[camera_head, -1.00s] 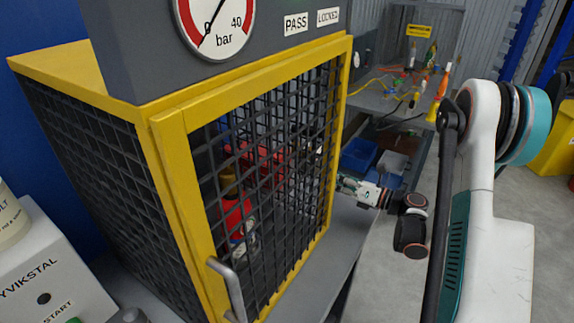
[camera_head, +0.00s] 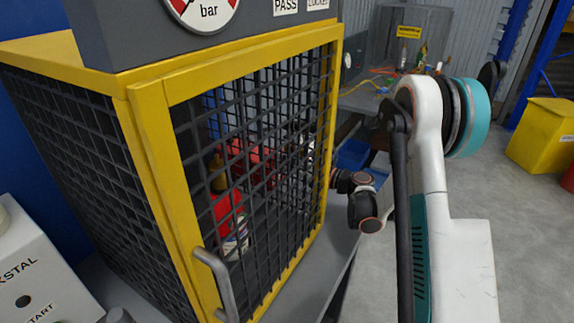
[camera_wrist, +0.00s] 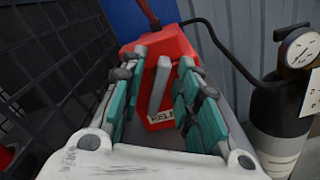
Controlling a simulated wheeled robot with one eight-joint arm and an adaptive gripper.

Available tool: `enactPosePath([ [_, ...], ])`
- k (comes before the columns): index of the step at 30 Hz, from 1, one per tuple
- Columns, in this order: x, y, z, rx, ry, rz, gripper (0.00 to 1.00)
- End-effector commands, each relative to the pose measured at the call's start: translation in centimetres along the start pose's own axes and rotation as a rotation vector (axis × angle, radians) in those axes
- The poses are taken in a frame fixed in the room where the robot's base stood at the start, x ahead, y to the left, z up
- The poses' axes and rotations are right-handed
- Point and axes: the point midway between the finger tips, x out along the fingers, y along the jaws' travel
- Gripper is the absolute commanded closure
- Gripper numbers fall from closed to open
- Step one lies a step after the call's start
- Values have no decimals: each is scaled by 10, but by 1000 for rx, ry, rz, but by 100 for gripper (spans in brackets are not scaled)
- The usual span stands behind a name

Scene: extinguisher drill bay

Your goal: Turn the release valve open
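The release valve is a red block (camera_wrist: 161,48) with a grey lever (camera_wrist: 159,88), straight ahead in the wrist view; part of its label shows low on the red face. My gripper (camera_wrist: 162,66) is open, its teal-padded fingers on either side of the lever, with visible gaps to it. The lever stands nearly upright, leaning slightly right at the top. In the head view a red part (camera_head: 250,160) shows through the mesh, probably the valve. My gripper is hidden there behind the cage's right edge.
The yellow-framed mesh cage (camera_head: 160,130) holds a red extinguisher (camera_head: 228,212); its mesh is close on the left in the wrist view. A black cylinder with a gauge (camera_wrist: 278,110) stands close at right, its hose arching behind. Open floor (camera_head: 375,280) lies right of the bench.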

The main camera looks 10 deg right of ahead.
Motion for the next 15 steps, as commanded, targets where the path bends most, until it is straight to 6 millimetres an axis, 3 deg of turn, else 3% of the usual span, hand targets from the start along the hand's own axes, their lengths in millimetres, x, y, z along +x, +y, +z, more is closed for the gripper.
enactPosePath([
  [6,0,0,0,0,0,0,70],
  [7,0,0,0,0,0,0,72],
  [11,0,0,0,0,0,0,100],
  [15,0,0,0,0,0,0,100],
])
